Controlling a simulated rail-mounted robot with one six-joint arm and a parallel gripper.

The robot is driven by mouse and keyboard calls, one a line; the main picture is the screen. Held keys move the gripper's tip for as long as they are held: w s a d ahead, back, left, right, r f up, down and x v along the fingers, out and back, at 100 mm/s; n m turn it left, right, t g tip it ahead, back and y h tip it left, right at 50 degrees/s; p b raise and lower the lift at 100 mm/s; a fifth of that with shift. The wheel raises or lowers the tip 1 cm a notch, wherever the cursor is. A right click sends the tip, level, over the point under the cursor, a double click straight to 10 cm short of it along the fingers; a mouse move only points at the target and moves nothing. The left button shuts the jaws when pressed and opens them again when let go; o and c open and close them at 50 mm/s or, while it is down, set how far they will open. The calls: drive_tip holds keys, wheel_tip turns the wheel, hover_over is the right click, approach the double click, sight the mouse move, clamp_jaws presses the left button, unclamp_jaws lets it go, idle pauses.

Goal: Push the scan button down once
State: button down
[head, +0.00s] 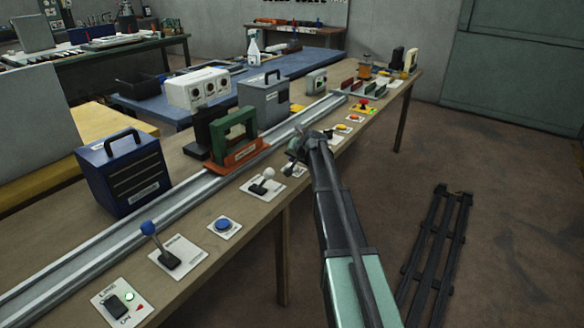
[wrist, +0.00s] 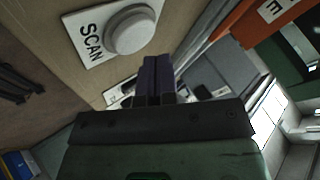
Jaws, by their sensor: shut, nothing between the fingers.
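The scan button (wrist: 131,34) is a round pale grey cap on a white plate marked SCAN (wrist: 92,38). It shows at the top of the wrist view, left of my gripper's fingertips. My gripper (wrist: 157,62) has its two dark fingers shut together and empty. In the wrist view the fingertips appear beside the button and not over its cap; I cannot tell their height above the bench. In the head view my gripper (head: 297,150) is over the bench's right edge, among the control plates. I cannot pick out the scan button there.
Near my gripper stand a white-knobbed lever (head: 266,176) and an orange-based green frame (head: 233,140). A blue button (head: 223,225), a blue-knobbed lever (head: 149,229) and an ON switch (head: 116,305) line the near edge. A metal rail (head: 185,203) runs along the bench.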

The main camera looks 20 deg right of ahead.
drive_tip(key=shift+f+b, duration=0.45)
drive_tip(key=shift+f+b, duration=0.4)
drive_tip(key=shift+b, duration=0.05)
idle(0.6)
drive_tip(key=shift+r+p, duration=0.85)
drive_tip(key=shift+p, duration=0.05)
wheel_tip(320, 180, up, 5)
drive_tip(key=p, duration=0.5)
drive_tip(key=shift+r, duration=0.1)
idle(0.5)
